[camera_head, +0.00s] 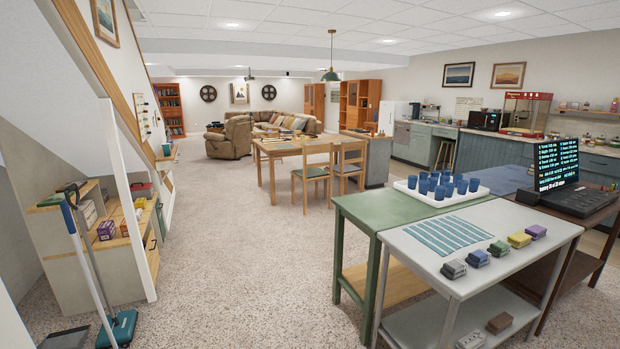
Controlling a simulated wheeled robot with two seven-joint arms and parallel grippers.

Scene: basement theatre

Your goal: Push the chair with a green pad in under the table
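A wooden chair with a green pad (312,173) stands at the near side of the wooden dining table (266,150), in the middle distance. Its open back stands toward me, and its seat shows in front of the table. A second wooden chair (350,157) stands just to its right; the colour of its pad is too small to tell surely. The chairs partly hide the table's near edge and legs. Neither of my grippers is in view.
A green table (362,212) with a white tray of blue cups (437,200) and a grey table (425,249) stand near on the right. Shelves (101,241), a broom and a dustpan (118,331) are at the left. Carpet between (232,250) is clear.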

